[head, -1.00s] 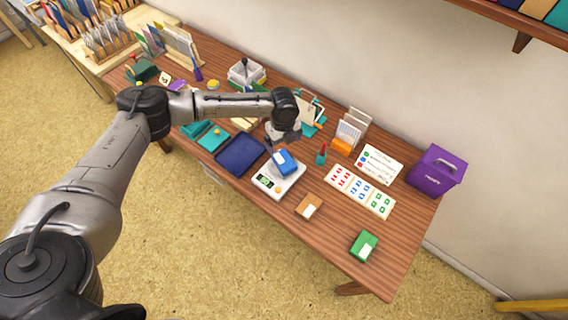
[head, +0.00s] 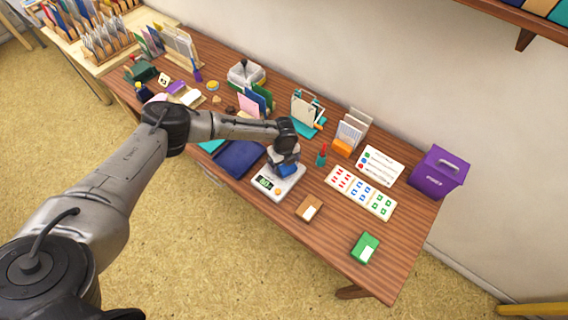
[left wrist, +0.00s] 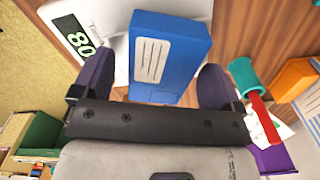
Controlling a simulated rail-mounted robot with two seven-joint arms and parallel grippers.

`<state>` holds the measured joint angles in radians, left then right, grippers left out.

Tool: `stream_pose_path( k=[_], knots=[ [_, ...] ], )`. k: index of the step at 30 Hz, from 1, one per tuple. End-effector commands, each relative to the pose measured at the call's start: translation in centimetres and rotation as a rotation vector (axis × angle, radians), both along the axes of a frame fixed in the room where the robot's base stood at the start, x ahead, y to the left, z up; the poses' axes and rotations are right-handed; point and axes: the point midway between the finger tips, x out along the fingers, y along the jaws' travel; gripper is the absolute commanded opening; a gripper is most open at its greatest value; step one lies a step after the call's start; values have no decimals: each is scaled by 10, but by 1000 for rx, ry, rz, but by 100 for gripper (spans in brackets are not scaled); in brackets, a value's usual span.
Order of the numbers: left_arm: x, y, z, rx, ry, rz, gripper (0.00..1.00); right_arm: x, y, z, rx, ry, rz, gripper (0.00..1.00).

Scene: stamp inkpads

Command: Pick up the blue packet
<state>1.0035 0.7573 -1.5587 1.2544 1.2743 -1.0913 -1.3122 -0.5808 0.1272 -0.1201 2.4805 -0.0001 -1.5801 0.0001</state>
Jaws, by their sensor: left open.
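The blue packet (head: 287,170) lies on the white scale (head: 270,188) near the middle of the table. In the left wrist view the blue packet (left wrist: 190,52) shows a white lined label, and the scale's display (left wrist: 75,37) is beside it. My left gripper (head: 284,160) is right over the packet and hides part of it in the head view. In the left wrist view my left gripper (left wrist: 165,90) is open, with one finger on each side of the packet's near end. I cannot tell whether the fingers touch it. My right gripper is not in view.
A blue tray (head: 238,160) lies left of the scale. A teal cup (head: 321,160) with a red item stands close on its right. An orange-brown packet (head: 309,208) and a green packet (head: 364,248) lie toward the front. A purple box (head: 436,172) stands at the right end.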

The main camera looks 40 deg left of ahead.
Motion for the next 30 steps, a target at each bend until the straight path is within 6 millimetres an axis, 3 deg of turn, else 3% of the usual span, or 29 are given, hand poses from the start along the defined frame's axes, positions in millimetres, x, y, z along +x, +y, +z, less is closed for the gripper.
stream_pose_path(
  k=[10,27,30],
  knots=[
    [0,0,-6,0,-1,-1,92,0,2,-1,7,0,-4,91],
    [0,0,-6,0,-1,-1,38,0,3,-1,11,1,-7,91],
    [0,0,-6,0,-1,-1,33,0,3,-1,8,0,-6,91]
  ],
)
